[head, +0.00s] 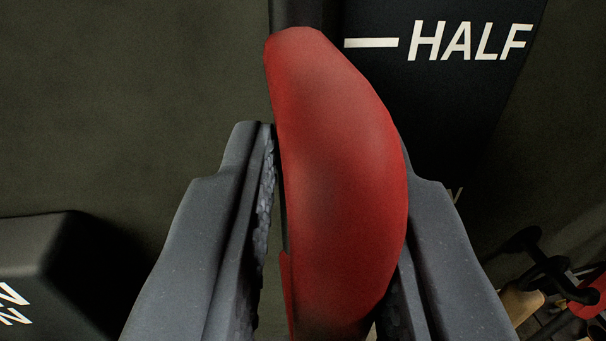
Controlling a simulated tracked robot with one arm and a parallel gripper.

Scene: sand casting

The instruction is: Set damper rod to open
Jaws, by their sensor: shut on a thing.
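The damper rod's red handle (340,170) fills the middle of the head view, running from the bottom edge up to a rounded top end. My gripper (325,155) is shut on the handle, with one dark grey finger on each side. A narrow gap shows between the left finger's rough pad and the handle; the right finger lies against the handle's right edge. A dark scale plate (440,100) behind it carries a white "HALF" label and a short white mark, just right of the handle's top.
A dark olive wall (130,90) lies behind on the left. A dark block (40,260) with white lettering juts out at lower left. At lower right are blurred objects, including a red piece (590,300) and a dark handled item (545,262).

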